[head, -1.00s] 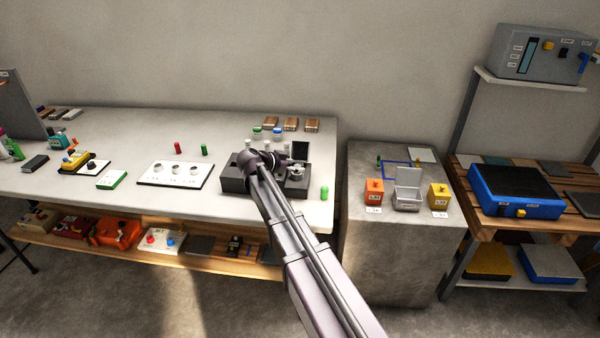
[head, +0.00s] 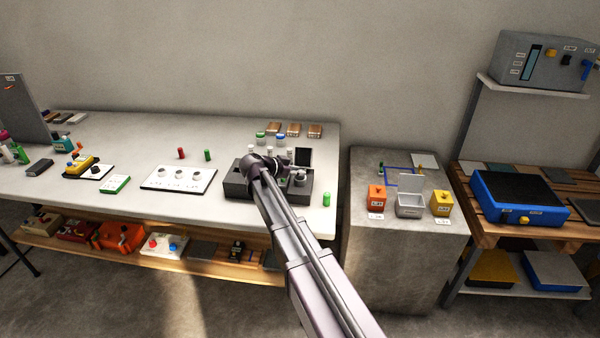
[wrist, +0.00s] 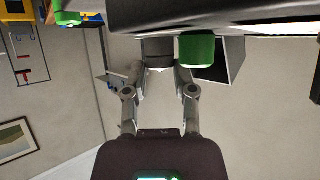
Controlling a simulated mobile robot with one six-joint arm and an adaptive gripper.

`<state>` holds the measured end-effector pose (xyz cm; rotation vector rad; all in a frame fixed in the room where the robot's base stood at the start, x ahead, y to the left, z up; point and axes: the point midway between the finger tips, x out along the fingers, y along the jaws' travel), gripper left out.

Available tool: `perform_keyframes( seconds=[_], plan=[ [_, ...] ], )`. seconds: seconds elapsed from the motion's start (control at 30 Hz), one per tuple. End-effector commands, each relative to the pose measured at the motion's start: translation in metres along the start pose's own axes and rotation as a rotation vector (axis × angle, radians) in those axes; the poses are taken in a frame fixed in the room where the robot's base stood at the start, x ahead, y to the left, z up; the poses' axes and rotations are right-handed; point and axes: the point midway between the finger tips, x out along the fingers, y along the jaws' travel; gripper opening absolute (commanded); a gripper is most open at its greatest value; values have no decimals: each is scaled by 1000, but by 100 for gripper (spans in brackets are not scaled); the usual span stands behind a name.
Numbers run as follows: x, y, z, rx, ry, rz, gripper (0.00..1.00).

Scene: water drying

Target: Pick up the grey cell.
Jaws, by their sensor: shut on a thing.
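In the wrist view, my gripper (wrist: 160,68) has its two fingers closed on a dark grey cylinder, the grey cell (wrist: 158,50). The cell's upper part borders the dark edge of a block (wrist: 240,14); I cannot tell whether it touches it. A green cylinder (wrist: 197,50) is just right of the cell. In the head view, my gripper (head: 296,172) is over the right part of the dark grey block (head: 236,186) on the table, and my arm hides part of that block. The grey cell is too small there to tell apart.
A green cylinder (head: 326,199) stands right of the block. A dark upright panel (head: 303,156) and small capped jars (head: 280,139) are behind it. A white board (head: 150,182) with several round pieces lies to the left. A grey pedestal (head: 400,250) stands to the right.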

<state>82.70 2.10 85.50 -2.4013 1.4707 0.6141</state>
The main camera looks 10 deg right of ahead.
Motion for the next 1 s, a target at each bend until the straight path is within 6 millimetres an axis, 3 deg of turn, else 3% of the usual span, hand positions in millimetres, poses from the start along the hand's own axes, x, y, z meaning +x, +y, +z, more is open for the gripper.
perform_keyframes(
  seconds=[0.43,1.0],
  plan=[
    [-18,0,-33,0,1,0,0],
    [-123,46,17,-2,1,-2,0]
  ],
)
